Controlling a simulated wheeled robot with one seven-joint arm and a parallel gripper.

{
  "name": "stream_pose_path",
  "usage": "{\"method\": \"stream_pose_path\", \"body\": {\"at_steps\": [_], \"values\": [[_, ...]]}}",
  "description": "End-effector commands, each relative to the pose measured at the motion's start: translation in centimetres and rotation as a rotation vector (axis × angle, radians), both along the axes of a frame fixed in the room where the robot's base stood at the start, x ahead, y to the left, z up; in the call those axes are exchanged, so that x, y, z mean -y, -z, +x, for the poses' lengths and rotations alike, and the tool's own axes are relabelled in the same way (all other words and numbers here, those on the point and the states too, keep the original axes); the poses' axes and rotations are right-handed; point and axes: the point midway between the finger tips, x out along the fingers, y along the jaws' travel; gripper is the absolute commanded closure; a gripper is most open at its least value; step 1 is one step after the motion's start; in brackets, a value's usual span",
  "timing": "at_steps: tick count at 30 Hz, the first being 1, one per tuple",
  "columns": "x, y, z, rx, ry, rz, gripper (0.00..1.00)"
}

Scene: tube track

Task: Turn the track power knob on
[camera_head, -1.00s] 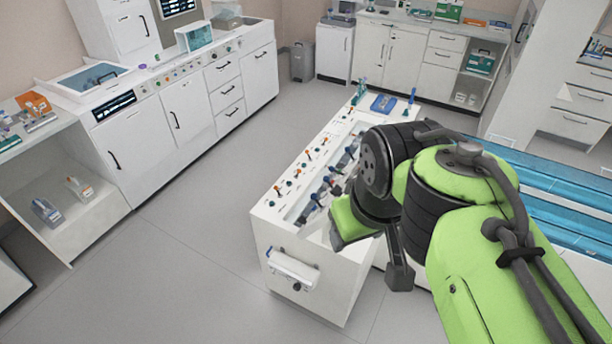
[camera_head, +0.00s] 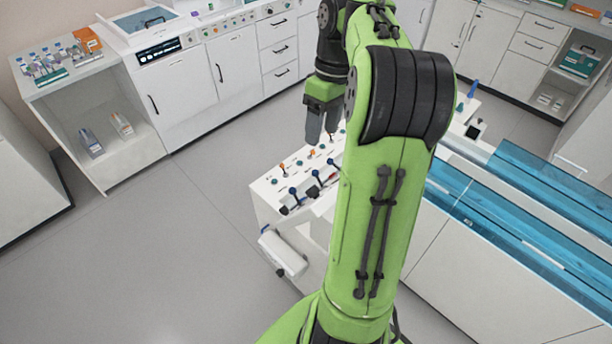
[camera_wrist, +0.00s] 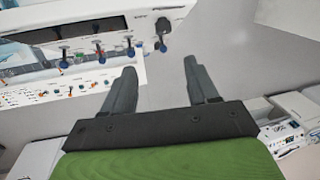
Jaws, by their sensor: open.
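A white console (camera_head: 262,192) stands at the middle of the head view, with rows of small orange, teal and blue knobs and levers (camera_head: 283,168) on its top. I cannot tell which of these controls is the track power knob. A dark knob (camera_head: 280,272) sits low on the console's end face. My gripper (camera_head: 322,125) is open and empty, pointing down above the console's knobs, apart from them in the picture. In the wrist view the two fingers (camera_wrist: 160,70) are spread with nothing between them. Blue and red levers (camera_wrist: 101,54) show to the upper left there. My arm hides much of the console.
A blue-covered track (camera_head: 500,215) runs along the right. White cabinets (camera_head: 190,95) line the back left. A white shelf unit (camera_head: 105,150) stands at the left. The grey floor (camera_head: 160,250) left of the console is clear.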

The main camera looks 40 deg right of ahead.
Motion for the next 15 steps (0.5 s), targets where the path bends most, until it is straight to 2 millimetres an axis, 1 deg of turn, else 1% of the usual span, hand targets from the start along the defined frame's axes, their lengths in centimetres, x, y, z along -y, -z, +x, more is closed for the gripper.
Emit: {"method": "stream_pose_path", "body": {"at_steps": [1, 6, 12, 15], "values": [[-0.3, 1.2, 0.0, -0.002, -0.002, 0.001, 0.41], [-1.2, 5.5, -0.2, -0.003, -0.003, 0.001, 0.41], [-2.2, 10.3, -0.3, -0.003, -0.002, 0.002, 0.41], [-2.6, 12.4, -0.4, -0.003, -0.002, 0.002, 0.41]]}}
